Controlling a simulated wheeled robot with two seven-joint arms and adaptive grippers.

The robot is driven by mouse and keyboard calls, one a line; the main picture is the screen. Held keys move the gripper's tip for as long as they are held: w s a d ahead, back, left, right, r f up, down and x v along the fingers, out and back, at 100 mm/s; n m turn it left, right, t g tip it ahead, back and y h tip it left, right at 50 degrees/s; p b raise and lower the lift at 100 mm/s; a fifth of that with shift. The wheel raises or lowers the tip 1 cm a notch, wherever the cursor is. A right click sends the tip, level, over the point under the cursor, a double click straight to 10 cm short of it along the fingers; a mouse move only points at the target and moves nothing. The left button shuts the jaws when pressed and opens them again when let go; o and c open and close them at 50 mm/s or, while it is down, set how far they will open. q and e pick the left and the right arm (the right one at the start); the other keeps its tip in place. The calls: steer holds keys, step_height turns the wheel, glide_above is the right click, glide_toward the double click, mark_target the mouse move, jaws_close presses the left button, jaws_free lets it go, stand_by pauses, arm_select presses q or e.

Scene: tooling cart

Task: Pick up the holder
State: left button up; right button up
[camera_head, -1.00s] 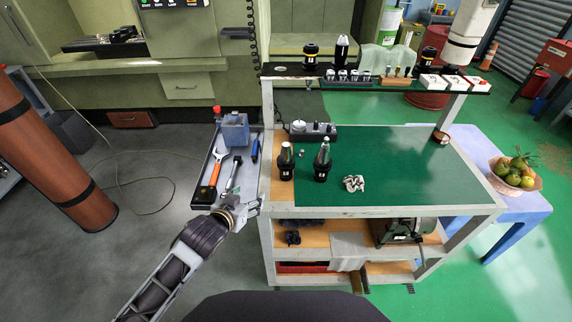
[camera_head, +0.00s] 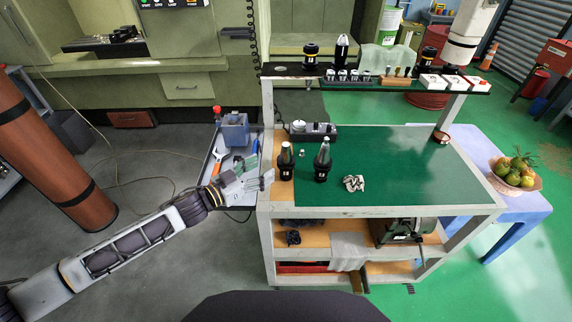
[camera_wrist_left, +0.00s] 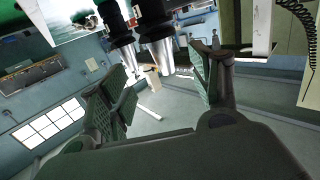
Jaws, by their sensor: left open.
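Two tool holders with black bases and silver tapered tops stand upright at the cart's left end. The left holder (camera_head: 286,161) is on the wooden strip, and the right holder (camera_head: 322,161) is on the green mat. My left gripper (camera_head: 268,180) is open and empty at the cart's left edge, just left of and in front of the left holder, apart from it. In the left wrist view, the open fingers (camera_wrist_left: 165,88) frame two holders, which appear upside down: one (camera_wrist_left: 121,45) and another (camera_wrist_left: 155,42). Which is which there I cannot tell. My right gripper is out of view.
The cart's green mat (camera_head: 400,165) is mostly clear, with a small metal part (camera_head: 353,183) on it. A dark fixture block (camera_head: 312,131) lies behind the holders. A raised shelf (camera_head: 400,84) carries more holders and boxes. A side tray (camera_head: 208,178) holds tools.

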arm_select(q)
steer(key=shift+a+r+m+g+h, duration=0.15)
steer(key=shift+a+m+g+h, duration=0.3)
steer(key=shift+a, duration=0.4)
steer(key=shift+a+r+m+g+h, duration=0.15)
steer(key=shift+a+m+g+h, duration=0.25)
steer(key=shift+a, duration=0.4)
steer(key=shift+w+d, duration=0.15)
